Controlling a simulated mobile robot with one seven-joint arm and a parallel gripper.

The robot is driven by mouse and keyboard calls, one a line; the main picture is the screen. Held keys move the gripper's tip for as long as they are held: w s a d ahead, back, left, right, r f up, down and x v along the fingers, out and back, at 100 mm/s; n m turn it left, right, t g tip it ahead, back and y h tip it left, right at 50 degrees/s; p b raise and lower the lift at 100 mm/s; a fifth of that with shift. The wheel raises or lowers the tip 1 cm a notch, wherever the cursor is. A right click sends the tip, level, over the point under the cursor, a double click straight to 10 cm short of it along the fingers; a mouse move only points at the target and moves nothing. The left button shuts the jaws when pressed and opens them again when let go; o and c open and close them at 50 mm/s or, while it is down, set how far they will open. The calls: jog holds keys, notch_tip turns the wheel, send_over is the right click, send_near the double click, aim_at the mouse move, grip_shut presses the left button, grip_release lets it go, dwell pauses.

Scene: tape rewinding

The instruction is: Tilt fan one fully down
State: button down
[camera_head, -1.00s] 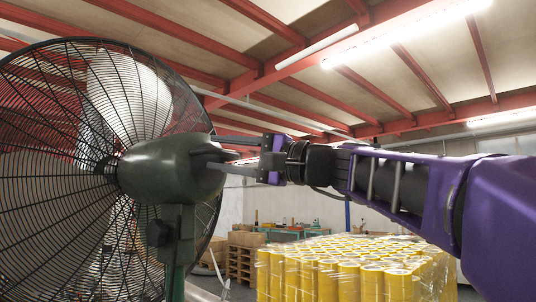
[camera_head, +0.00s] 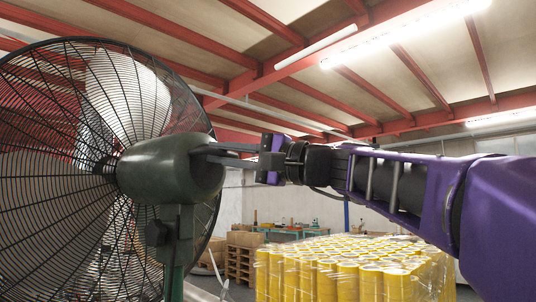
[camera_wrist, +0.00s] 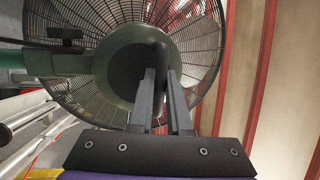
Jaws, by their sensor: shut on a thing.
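The fan (camera_head: 165,168) stands at the left in the head view, with a black wire cage and a dark green motor housing on a green post. Its housing looks about level. My gripper (camera_head: 214,154) reaches in from the right to the back of the housing. In the wrist view, my gripper (camera_wrist: 159,80) has its two fingers close together around a dark handle (camera_wrist: 159,52) at the rear of the housing. It is shut on that handle. The fingertips partly hide the grip.
A pallet stack of yellow tape rolls (camera_head: 345,270) stands below my arm. Wooden pallets and boxes (camera_head: 240,258) and a workbench (camera_head: 300,232) are farther back. The space above my arm is clear up to the red-beamed roof.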

aim_at(207, 141)
jog(key=shift+r, duration=0.1)
dwell(0.7)
jog(key=shift+w+a+r+p, duration=0.2)
jog(key=shift+r+p, duration=0.35)
jog(key=shift+p, duration=0.6)
jog(key=shift+w+a+r+h+p, duration=0.2)
jog(key=shift+a+r+h+p, duration=0.3)
jog(key=shift+p, duration=0.75)
jog(key=shift+p+x, duration=0.7)
jog(key=shift+x, duration=0.1)
jog(key=shift+w+a+r, duration=0.1)
jog(key=shift+w+a, duration=0.25)
jog(key=c, duration=0.9)
grip_release()
jog(key=shift+o, duration=0.2)
